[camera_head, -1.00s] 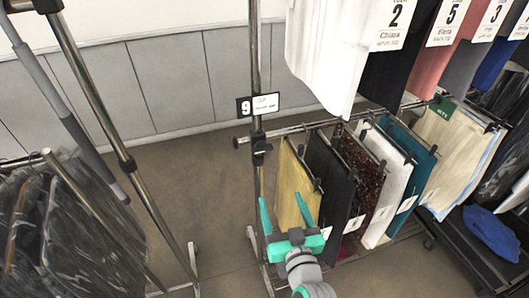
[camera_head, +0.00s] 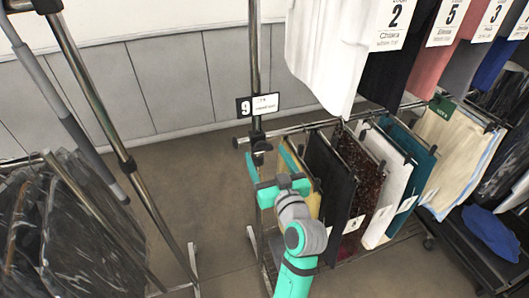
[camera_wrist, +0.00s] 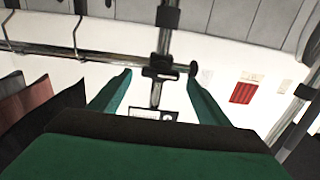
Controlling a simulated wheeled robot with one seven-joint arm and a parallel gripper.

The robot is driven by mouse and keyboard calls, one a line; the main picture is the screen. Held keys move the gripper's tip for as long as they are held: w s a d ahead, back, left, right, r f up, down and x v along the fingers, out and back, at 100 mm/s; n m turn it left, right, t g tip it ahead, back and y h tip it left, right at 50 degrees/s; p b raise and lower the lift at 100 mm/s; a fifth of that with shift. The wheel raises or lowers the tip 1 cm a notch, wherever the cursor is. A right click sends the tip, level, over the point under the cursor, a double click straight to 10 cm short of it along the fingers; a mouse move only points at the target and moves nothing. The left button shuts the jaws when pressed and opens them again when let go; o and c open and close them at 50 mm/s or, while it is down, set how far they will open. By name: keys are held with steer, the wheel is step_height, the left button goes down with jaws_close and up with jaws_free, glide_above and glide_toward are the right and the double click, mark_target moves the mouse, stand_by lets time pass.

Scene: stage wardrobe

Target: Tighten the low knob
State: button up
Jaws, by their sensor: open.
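In the wrist view, which looks inverted, a black collar (camera_wrist: 168,15) shows on the post at the top edge. A second black fitting (camera_wrist: 160,73) sits where the rail meets the post; I cannot tell for certain which is the low knob. My gripper (camera_head: 267,153) is raised in front of the post, fingers pointing up and away. Contact with the knob is not visible.
A number 9 sign (camera_head: 258,105) hangs on the post above the rail. Hanging trousers (camera_head: 330,180) crowd the rail right of my gripper. A white garment (camera_head: 322,50) hangs overhead. Dark bagged garments (camera_head: 70,235) stand left. The floor (camera_head: 180,185) between the racks is clear.

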mark_target(261, 147)
steer(key=shift+x, duration=1.15)
steer(key=c, duration=1.1)
steer(key=shift+o, duration=0.2)
